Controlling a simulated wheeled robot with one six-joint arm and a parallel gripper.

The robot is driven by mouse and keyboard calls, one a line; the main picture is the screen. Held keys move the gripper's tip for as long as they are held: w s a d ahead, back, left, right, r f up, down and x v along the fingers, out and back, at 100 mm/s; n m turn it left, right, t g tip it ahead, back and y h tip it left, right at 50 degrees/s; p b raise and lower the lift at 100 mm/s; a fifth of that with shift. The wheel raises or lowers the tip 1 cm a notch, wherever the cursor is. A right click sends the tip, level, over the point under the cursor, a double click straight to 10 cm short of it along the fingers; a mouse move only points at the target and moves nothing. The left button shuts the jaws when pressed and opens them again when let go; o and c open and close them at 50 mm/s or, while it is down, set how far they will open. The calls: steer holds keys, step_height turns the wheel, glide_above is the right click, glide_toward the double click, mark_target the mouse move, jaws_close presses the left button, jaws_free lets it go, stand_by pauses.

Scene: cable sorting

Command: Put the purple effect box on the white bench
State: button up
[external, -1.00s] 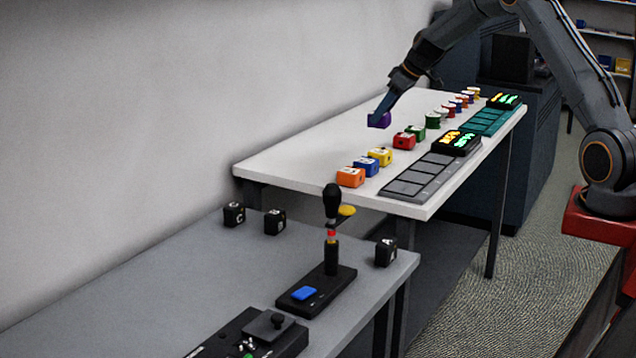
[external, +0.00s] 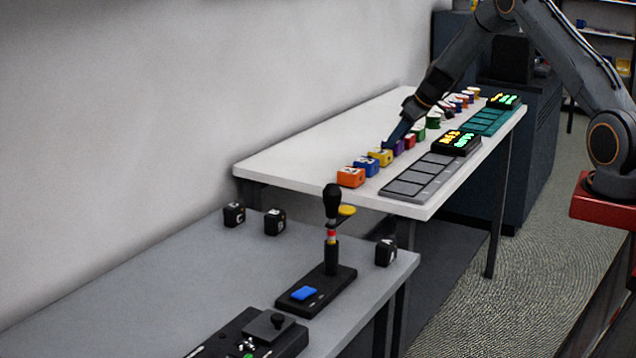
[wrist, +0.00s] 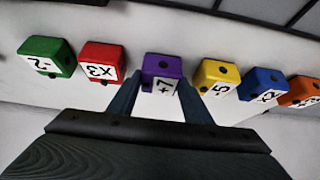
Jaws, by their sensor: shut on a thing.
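The purple effect box (wrist: 162,66), marked +7, is between my gripper's two fingers in the wrist view. In the external view the purple box (external: 398,147) shows as a small patch in the row, between the yellow box and the red box. My gripper (external: 390,143) points down at the row and is shut on the purple box. The white bench (external: 300,139) lies under the row. The box is at or very near the bench top; I cannot tell whether it touches.
In the wrist view the red box (wrist: 101,62) and green box (wrist: 47,56) are left; the yellow (wrist: 217,77), blue (wrist: 262,84) and orange (wrist: 301,91) boxes are right. A grey slotted panel (external: 430,175) lies along the near edge. The bench's wall side is clear.

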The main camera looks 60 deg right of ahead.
steer(key=shift+f, duration=0.2)
steer(key=shift+f, duration=0.15)
steer(key=o, duration=1.2)
steer(key=shift+c, duration=0.2)
